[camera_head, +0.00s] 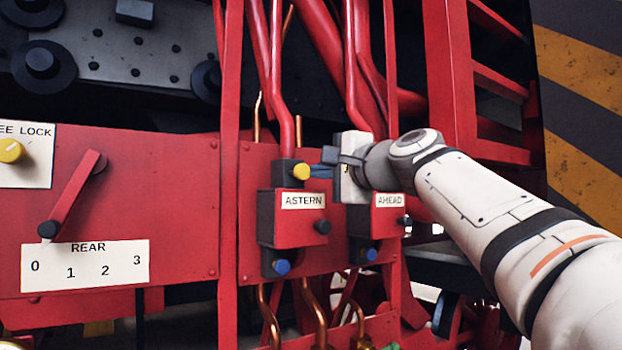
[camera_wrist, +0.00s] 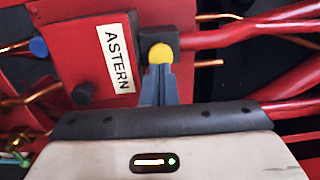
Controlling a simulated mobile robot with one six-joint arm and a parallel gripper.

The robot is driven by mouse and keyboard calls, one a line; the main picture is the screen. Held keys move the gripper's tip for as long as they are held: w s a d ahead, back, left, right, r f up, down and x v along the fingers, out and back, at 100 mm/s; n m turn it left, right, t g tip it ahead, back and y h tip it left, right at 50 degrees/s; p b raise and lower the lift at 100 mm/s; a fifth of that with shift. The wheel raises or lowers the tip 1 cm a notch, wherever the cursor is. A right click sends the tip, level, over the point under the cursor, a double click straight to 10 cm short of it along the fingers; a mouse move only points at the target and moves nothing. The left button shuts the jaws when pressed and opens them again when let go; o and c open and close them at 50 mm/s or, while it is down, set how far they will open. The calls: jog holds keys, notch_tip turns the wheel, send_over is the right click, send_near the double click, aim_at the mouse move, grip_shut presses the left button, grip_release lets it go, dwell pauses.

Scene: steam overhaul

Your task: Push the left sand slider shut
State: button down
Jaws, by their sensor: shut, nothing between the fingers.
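The red box labelled ASTERN (camera_head: 300,219) is on the red panel, with a dark block at its top carrying a yellow knob (camera_head: 301,171). A blue knob (camera_head: 281,267) is on the dark block at its bottom. No label names the left sand slider, so I cannot tell which part it is. My gripper (camera_head: 318,168) is shut and empty, its fingertips just right of the yellow knob. In the wrist view the shut fingertips (camera_wrist: 160,72) are right against or just short of the yellow knob (camera_wrist: 162,54); I cannot tell whether they touch.
A second box labelled AHEAD (camera_head: 389,219) sits to the right, partly behind my arm. Red pipes (camera_head: 276,80) rise above the boxes, and copper pipes (camera_head: 318,315) run below. A lever (camera_head: 72,195) over a REAR scale (camera_head: 88,267) is at the left.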

jog(key=b+v, duration=0.3)
jog(key=v, duration=0.8)
jog(key=s+d+f+n+g+h, duration=0.1)
jog(key=d+f+n+g+h, duration=0.15)
jog(key=f, duration=1.25)
jog(key=s+d+f+n+g+h, duration=0.1)
jog(key=f+g+h, duration=0.25)
jog(key=f, duration=1.15)
jog(key=s+d+f+n+g+h, duration=0.2)
jog(key=s+f, duration=0.6)
jog(key=f, duration=0.5)
jog(key=s+d+f+n+g+h, duration=0.3)
jog(key=s+f+n, duration=0.2)
jog(key=f, duration=0.8)
jog(key=s, duration=0.3)
jog(key=shift+d+f, duration=0.15)
jog(key=shift+f, duration=0.15)
